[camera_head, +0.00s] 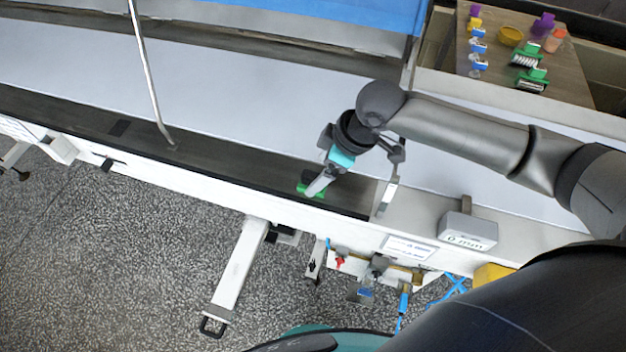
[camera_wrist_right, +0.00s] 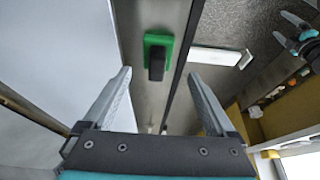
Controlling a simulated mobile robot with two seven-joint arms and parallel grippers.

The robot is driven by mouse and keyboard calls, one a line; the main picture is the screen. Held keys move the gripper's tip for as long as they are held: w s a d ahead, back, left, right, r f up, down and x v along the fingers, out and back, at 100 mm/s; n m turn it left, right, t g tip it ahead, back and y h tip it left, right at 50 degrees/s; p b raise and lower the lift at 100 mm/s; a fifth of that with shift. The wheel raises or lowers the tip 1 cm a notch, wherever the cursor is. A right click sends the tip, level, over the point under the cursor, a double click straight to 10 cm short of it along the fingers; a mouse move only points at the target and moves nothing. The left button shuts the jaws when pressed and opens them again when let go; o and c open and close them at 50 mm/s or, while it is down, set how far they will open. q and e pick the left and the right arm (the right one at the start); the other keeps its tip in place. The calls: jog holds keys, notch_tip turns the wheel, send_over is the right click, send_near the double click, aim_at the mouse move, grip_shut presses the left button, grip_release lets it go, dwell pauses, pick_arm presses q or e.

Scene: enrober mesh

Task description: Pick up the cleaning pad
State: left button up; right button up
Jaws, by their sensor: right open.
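The cleaning pad is a green block with a black grip (camera_wrist_right: 157,52). It lies on the dark strip along the machine's near edge. In the head view the pad (camera_head: 303,188) is partly hidden by my right gripper (camera_head: 318,186). In the right wrist view my right gripper (camera_wrist_right: 159,74) is open, its two fingers spread wide, with the pad ahead between their lines and nothing held. My left gripper (camera_wrist_right: 290,30) shows at the upper right of the wrist view, its fingers apart and empty, away from the pad.
A grey display box (camera_head: 468,231) sits further right. A wooden board (camera_head: 560,75) at the upper right holds purple, yellow, blue and green items. The strip left of the pad is mostly clear.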

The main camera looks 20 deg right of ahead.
aim_at(315, 176)
jog(key=x, duration=0.5)
jog(key=shift+w+d, duration=0.1)
jog(key=shift+d, duration=0.1)
grip_shut()
dwell(0.6)
jog(key=shift+r, duration=0.1)
notch_tip(315, 176, up, 20)
jog(key=p, duration=0.1)
jog(key=shift+p, duration=0.4)
